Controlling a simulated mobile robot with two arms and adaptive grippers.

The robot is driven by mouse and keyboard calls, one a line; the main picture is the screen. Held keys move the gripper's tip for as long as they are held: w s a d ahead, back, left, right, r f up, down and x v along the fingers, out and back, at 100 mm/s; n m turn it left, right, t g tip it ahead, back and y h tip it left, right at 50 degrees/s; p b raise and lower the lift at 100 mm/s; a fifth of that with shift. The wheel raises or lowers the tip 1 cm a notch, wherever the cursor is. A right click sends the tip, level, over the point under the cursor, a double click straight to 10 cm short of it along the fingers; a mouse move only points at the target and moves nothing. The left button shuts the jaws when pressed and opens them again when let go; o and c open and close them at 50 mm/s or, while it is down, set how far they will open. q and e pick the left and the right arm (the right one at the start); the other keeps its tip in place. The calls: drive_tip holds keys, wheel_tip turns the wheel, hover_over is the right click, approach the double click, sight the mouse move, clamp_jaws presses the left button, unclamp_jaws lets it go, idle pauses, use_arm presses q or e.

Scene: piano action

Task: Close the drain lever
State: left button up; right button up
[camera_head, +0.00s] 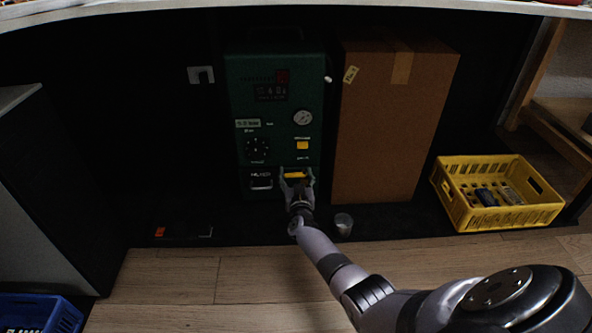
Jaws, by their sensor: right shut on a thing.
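A dark green machine (272,105) stands under the worktop, with a gauge, a dial and a small display on its front. The yellow drain lever (297,174) sits low on the right of that front. My right gripper (297,179) reaches in from the lower right and is shut on the lever, with a finger on each side. The fingers hide part of the lever, and its exact angle is hard to tell. My left gripper is not in view.
A tall cardboard box (385,130) stands close to the machine's right side. A small clear cup (343,224) is on the floor beside my right wrist. A yellow crate (470,215) with several items stands further right. A blue crate (62,318) is at the lower left.

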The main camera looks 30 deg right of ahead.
drive_tip(key=shift+d+m+g+h, duration=0.1)
drive_tip(key=shift+m+g+h, duration=0.3)
drive_tip(key=shift+h, duration=0.1)
drive_tip(key=o, duration=1.2)
drive_tip(key=shift+w, duration=0.1)
drive_tip(key=shift+r, duration=0.6)
wheel_tip(320, 180, up, 9)
drive_tip(key=shift+f, duration=0.1)
